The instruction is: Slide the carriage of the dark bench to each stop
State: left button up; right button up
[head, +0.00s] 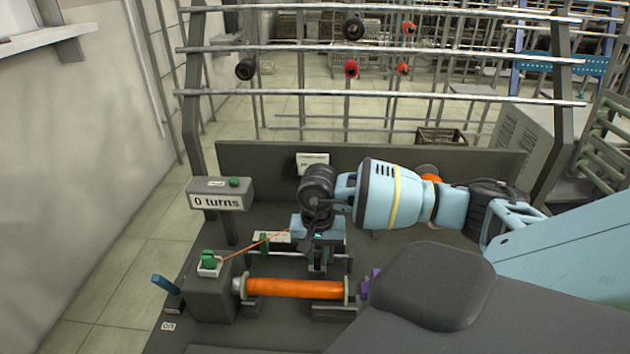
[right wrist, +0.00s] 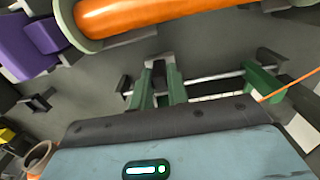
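The dark bench (head: 270,215) carries a low pair of rails with green parts on it. My right gripper (head: 318,258) reaches down over the middle of these rails, covering much of them. Another green piece (right wrist: 262,80) stands farther right, and shows left of my gripper in the head view (head: 265,242). My left gripper is out of view.
An orange bobbin (head: 295,288) lies in front of the rails, with a purple part (head: 373,280) at its right end. An orange thread (head: 250,245) runs up from the left block. A counter (head: 217,201) reads "0 turns". A blue lever (head: 164,284) stands front left.

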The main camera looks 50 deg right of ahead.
jog(key=o, duration=0.4)
jog(key=shift+r, duration=3.95)
jog(key=shift+s+f, duration=0.1)
